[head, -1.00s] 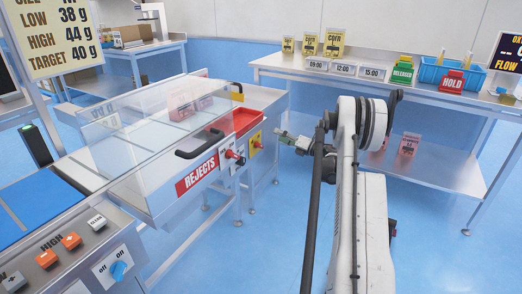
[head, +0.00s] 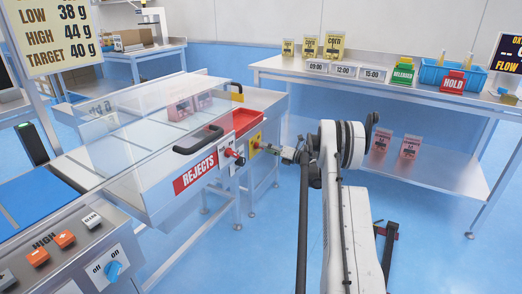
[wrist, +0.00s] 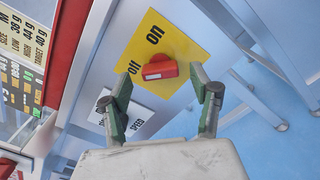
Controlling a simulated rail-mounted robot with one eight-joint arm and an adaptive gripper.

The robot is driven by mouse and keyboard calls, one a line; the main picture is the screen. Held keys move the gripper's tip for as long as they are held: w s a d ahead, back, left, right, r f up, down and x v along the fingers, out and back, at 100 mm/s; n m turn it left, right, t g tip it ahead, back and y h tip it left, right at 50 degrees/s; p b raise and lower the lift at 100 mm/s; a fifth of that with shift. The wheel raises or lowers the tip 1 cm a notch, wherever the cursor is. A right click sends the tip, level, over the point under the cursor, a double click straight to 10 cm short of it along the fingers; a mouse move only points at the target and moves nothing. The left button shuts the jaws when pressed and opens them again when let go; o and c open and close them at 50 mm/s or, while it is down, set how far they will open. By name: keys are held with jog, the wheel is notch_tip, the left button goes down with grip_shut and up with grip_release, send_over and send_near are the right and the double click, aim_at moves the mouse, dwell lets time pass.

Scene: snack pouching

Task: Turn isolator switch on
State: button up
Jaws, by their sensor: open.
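The isolator switch is a red knob (wrist: 162,68) on a yellow plate (wrist: 181,38) marked "on" and "off". In the wrist view the knob lies roughly crosswise, with a pale mark along its near edge; I cannot tell for certain which word it points to. The yellow plate (head: 255,139) also shows in the head view, on the machine's end right of the REJECTS sign. My gripper (wrist: 161,77) is open, one finger on each side of the knob. The knob lies between or just beyond the fingertips; I see no clear contact. In the head view my gripper (head: 270,149) points left at the plate.
A white plate (wrist: 145,112) marked "SPEED" sits close to the left finger. The rejects box (head: 165,180) with its black handle stands left of the switch. A bench (head: 300,66) with snack pouches is behind my arm. Open blue floor (head: 270,240) lies below.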

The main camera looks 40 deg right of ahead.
jog(key=shift+b+x, duration=0.3)
jog(key=shift+x, duration=1.3)
jog(key=c, duration=1.2)
jog(key=shift+o, duration=0.2)
